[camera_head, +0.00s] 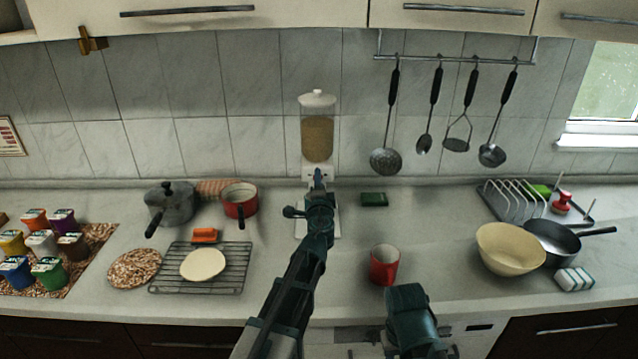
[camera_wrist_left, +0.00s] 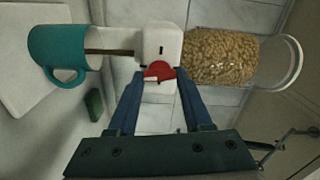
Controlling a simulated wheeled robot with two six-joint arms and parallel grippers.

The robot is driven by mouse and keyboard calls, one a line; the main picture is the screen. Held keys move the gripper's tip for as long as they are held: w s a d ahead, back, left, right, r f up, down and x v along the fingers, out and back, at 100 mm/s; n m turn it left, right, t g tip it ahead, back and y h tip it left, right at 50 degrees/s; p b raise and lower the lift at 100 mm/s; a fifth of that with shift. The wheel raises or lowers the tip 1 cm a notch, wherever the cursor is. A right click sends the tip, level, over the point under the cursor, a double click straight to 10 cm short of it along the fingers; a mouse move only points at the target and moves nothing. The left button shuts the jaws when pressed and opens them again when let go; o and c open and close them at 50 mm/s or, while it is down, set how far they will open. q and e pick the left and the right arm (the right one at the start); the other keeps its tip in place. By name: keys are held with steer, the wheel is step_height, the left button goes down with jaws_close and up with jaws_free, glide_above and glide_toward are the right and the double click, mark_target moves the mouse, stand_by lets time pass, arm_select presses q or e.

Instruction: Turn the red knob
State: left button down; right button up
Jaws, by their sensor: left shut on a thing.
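The red knob (camera_wrist_left: 159,71) is on the white front of a grain dispenser (camera_wrist_left: 215,60), which lies sideways in the left wrist view. My left gripper (camera_wrist_left: 158,82) has its two blue fingers closed on the knob. In the head view my left gripper (camera_head: 319,180) is at the lower front of the dispenser (camera_head: 318,128) and hides the knob. A teal mug (camera_wrist_left: 62,48) is under the spout in the left wrist view. A thin brown strip shows between the spout and the mug. My right gripper's fingers are not seen.
A red cup (camera_head: 385,266) stands in front on the counter. A green sponge (camera_head: 374,199) lies right of the dispenser. A red pot (camera_head: 240,202) and a cooling rack (camera_head: 165,283) are on the left. A cream bowl (camera_head: 508,250) and a dark pan (camera_head: 553,243) are on the right.

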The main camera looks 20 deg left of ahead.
arm_select(q)
steer(key=shift+m, duration=0.6)
steer(key=shift+c, duration=1.6)
jaws_free()
steer(key=shift+s, duration=0.1)
